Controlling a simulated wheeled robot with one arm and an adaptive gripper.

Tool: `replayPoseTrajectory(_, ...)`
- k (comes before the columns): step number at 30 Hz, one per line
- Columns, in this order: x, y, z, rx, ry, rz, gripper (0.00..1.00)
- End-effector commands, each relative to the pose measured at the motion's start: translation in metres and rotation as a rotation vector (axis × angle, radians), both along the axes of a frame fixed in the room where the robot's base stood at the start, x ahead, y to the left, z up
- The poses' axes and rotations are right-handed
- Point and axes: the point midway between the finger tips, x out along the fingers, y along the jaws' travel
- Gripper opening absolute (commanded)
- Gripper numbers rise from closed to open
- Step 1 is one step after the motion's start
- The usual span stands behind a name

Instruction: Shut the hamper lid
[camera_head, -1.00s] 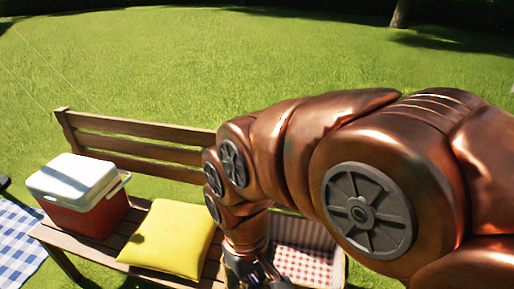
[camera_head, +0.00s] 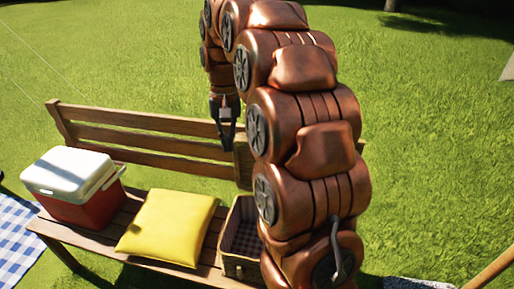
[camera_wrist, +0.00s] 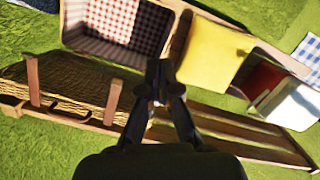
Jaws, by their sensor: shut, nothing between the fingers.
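The wicker hamper (camera_head: 243,268) stands open on the right part of the bench, partly hidden by my arm in the head view. In the wrist view, its checked lining and inner wall (camera_wrist: 110,48) show at the top. Its lid (camera_head: 243,165) stands raised at the back, and its woven outer face with straps (camera_wrist: 70,85) shows in the wrist view. My gripper (camera_head: 228,146) is shut and empty, pointing down by the backrest, near the lid's left edge in the head view. Its fingertips (camera_wrist: 160,75) appear beside the lid's end; I cannot tell whether they touch it.
The wooden bench backrest (camera_head: 150,140) runs along behind the hamper. A yellow cushion (camera_head: 170,225) lies left of the hamper, and a red cooler with a white lid (camera_head: 75,188) stands beyond it. A blue checked blanket (camera_head: 20,240) lies on the grass. Grass behind the bench is clear.

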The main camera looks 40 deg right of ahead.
Motion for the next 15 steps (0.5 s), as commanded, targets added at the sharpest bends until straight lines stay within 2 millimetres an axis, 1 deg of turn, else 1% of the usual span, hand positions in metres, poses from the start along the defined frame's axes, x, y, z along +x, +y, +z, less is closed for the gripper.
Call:
replayPoseTrajectory(1, 0.012, -0.014, 0.001, 0.000, -0.001, -0.031, 0.00)
replayPoseTrajectory(6, 0.041, -0.056, 0.000, 0.000, 0.001, -0.131, 0.00)
replayPoseTrajectory(9, 0.056, -0.083, -0.001, -0.004, -0.002, -0.193, 0.00)
replayPoseTrajectory(15, 0.074, -0.135, -0.009, -0.012, 0.001, -0.308, 0.00)
